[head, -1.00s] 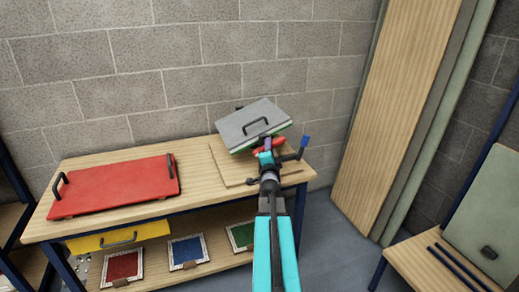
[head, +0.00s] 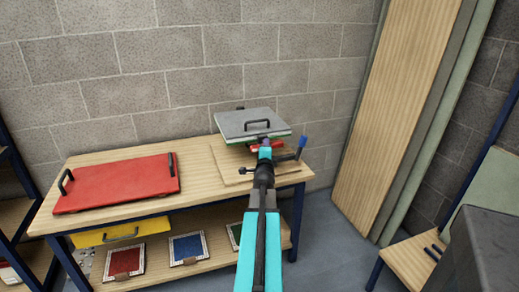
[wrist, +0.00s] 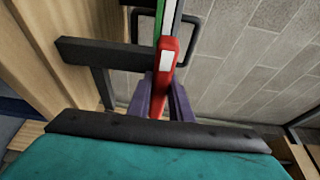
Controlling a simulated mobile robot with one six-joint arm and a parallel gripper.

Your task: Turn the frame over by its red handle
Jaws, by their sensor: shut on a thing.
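The frame (head: 232,124) is a flat grey panel with a black loop handle on its upper face and a green layer beneath. It is nearly level above the right end of the bench. My gripper (head: 264,148) is at its near side, shut on the red handle (head: 255,146). In the wrist view, the purple fingers of my gripper (wrist: 160,98) close on both sides of the red handle (wrist: 168,58), which has a white patch. There the frame appears edge-on as a green and grey strip. Its underside is mostly hidden.
The wooden bench (head: 200,150) carries a thin board (head: 230,174) under the frame and a red panel (head: 115,185) with black handles at left. A clamp with a blue knob (head: 303,141) stands close right of my gripper. A block wall (head: 200,60) is behind.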

